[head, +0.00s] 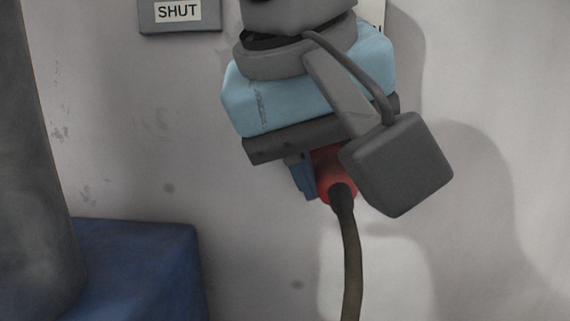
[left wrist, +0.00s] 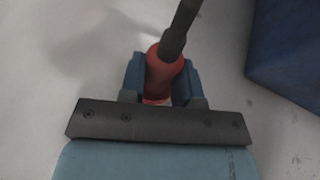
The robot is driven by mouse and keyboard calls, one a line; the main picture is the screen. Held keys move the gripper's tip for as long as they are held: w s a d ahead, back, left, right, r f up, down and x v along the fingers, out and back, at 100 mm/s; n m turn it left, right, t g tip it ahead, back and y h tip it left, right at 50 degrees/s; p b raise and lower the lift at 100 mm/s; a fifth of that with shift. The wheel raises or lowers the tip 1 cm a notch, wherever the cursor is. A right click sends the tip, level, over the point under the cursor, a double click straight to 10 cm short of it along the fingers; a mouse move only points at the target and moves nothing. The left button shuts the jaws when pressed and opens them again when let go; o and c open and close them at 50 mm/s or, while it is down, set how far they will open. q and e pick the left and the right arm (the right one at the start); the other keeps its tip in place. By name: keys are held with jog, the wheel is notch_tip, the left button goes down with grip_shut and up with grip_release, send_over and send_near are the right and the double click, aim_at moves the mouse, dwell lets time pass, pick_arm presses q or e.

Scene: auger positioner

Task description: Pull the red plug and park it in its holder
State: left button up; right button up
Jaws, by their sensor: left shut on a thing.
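The red plug (head: 333,181) shows in the middle of the head view, with a dark cable hanging down from its lower end. My left gripper (head: 314,176) is shut on it, with a blue finger at the plug's left side. In the left wrist view the red plug (left wrist: 163,72) sits between the two blue fingers of my left gripper (left wrist: 162,80). The cable runs up and out of that view. My gripper body hides the plug's far end, so I cannot tell whether it is in a socket or a holder. My right gripper is not in view.
A pale wall (head: 130,150) fills the background. A grey plate marked "SHUT" (head: 178,12) is at the top left. A blue box-like thing (head: 140,265) stands at the lower left, and a dark grey column-like shape (head: 35,150) rises at the left edge.

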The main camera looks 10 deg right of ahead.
aim_at(340, 194)
pick_arm(q)
jog(key=shift+s+a, duration=0.25)
jog(key=shift+s, duration=0.55)
jog(key=shift+s+b, duration=0.2)
jog(key=shift+b, duration=0.1)
jog(key=shift+s+a, duration=0.2)
jog(key=shift+s, duration=0.45)
jog(key=shift+s+a+b, duration=0.1)
jog(key=shift+s+b, duration=0.1)
jog(key=shift+b, duration=0.1)
jog(key=shift+s, duration=0.3)
jog(key=shift+a, duration=0.1)
